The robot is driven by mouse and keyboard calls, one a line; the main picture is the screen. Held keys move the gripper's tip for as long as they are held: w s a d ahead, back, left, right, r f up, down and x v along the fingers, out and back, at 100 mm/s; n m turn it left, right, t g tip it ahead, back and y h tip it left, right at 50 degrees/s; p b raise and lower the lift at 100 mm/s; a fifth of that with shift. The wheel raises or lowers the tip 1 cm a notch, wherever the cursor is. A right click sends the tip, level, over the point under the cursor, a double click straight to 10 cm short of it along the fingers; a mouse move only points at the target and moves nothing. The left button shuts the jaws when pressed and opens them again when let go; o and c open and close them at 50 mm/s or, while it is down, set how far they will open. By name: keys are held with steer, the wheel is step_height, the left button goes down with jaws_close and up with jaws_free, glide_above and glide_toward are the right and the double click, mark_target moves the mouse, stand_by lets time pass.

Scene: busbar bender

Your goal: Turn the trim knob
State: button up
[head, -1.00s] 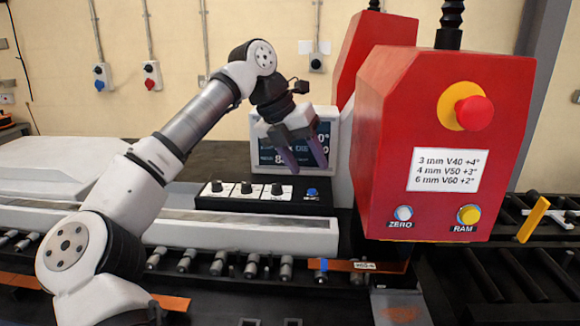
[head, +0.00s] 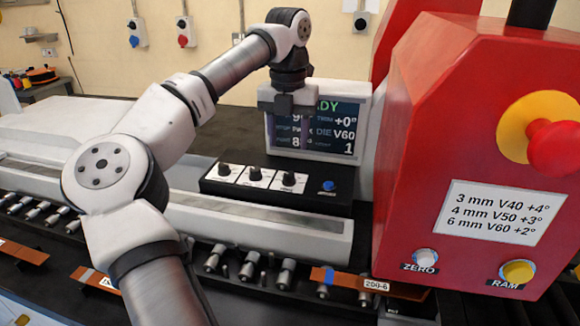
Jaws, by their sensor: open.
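A black control box (head: 330,208) carries three dark knobs on white labels: a left knob (head: 224,170), a middle knob (head: 255,174) and a right knob (head: 289,179). The label print is too small to tell which is the trim knob. A display (head: 345,120) behind the box reads TRIM +0°, DIE V60 and 1, partly hidden by my gripper. My gripper (head: 291,138) is open and empty, pointing down in front of the display. It appears above the right knob and apart from it.
The red bender head (head: 440,140) stands close on the right, with a red stop button (head: 553,146), a bend chart (head: 502,212), a ZERO button (head: 425,256) and a yellow RAM button (head: 517,271). A copper bar (head: 345,282) lies in front on rollers. Dark table lies left of the display.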

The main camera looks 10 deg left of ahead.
mark_target(289, 174)
step_height(289, 174, down, 9)
steer(key=shift+w+r+p, duration=0.1)
steer(key=shift+p, duration=0.85)
steer(key=c, duration=1)
steer(key=shift+o, duration=0.2)
